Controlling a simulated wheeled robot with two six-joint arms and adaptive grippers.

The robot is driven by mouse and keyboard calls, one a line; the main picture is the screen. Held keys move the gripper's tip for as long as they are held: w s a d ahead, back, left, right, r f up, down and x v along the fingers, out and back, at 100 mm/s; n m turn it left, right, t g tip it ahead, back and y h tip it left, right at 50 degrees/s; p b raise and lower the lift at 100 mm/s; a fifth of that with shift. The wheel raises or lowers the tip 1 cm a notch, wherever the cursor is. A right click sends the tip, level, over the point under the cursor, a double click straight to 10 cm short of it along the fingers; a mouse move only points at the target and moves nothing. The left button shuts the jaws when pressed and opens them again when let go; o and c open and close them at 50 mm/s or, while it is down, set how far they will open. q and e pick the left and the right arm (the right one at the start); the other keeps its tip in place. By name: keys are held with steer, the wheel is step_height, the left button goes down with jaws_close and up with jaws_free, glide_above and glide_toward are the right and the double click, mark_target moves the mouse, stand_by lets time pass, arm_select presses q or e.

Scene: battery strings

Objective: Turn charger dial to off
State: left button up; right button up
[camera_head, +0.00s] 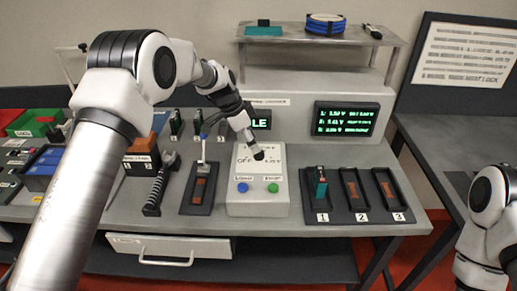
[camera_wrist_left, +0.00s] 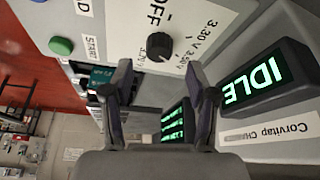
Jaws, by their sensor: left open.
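The charger dial (camera_head: 259,155) is a small black knob on the sloped top of the white charger box (camera_head: 258,208). In the left wrist view the dial (camera_wrist_left: 158,46) sits among the printed labels OFF and several voltages. I cannot tell for sure which label it points to. My left gripper (camera_head: 251,140) reaches down to the dial from above and partly covers the panel print. In its wrist view the left gripper (camera_wrist_left: 160,78) is open, with the dial just beyond the fingertips, apparently not between them. My right arm shows at the right edge, but its gripper is out of view.
A blue button (camera_head: 242,187) and a green button (camera_head: 273,188) are on the charger's front part. A display (camera_wrist_left: 255,75) behind reads IDLE. A black holder (camera_head: 197,209) stands to the left.

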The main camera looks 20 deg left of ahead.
mark_target(259, 154)
arm_select(q)
steer(key=p+x, duration=0.1)
steer(key=x, duration=0.3)
steer(key=shift+w+d+f, duration=0.1)
steer(key=shift+f, duration=0.15)
jaws_close()
